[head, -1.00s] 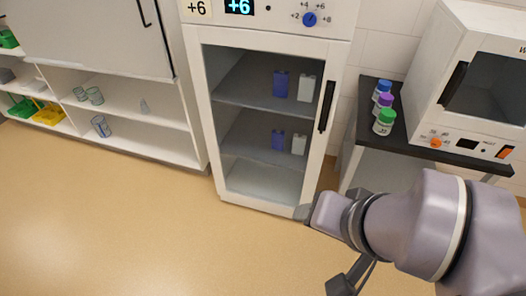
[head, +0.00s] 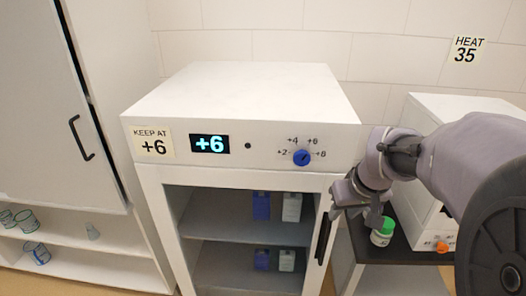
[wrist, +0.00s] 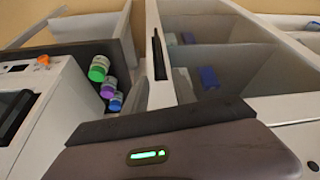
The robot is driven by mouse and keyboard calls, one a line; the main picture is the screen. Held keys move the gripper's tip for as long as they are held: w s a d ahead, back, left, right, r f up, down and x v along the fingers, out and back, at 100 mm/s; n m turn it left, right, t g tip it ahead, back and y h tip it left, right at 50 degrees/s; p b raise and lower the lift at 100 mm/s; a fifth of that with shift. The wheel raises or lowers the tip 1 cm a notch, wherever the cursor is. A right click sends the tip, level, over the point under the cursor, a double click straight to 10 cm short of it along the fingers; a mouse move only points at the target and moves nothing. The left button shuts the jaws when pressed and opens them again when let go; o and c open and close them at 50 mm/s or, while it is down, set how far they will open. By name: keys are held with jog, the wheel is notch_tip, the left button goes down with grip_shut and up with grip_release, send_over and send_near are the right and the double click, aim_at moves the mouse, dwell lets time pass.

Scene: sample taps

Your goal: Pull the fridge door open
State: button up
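The fridge (head: 245,100) is a white cabinet with a display reading +6 and a blue dial. Its glass-fronted door (head: 172,230) appears closed in the head view. The black vertical handle (head: 322,238) is on the door's right side; it also shows in the wrist view (wrist: 160,55). My gripper (head: 348,198) is beside the upper right of the door, close to the top of the handle and apparently apart from it.
Blue and white containers stand on the fridge shelves. To the right, a dark-topped table (head: 405,257) holds a green-capped bottle (head: 382,232) and a white oven-like box (head: 420,200). The wrist view shows green, purple and blue caps. A cabinet (head: 50,110) stands at left.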

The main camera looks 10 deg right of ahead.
aim_at(329, 231)
jog(key=b+x, duration=0.1)
jog(key=x, duration=0.4)
jog(key=b+x, duration=0.2)
jog(key=x, duration=0.3)
jog(key=b+x, duration=0.2)
jog(key=x, duration=0.3)
jog(key=shift+s+f, duration=0.2)
jog(key=shift+s, duration=0.05)
grip_shut()
dwell(0.4)
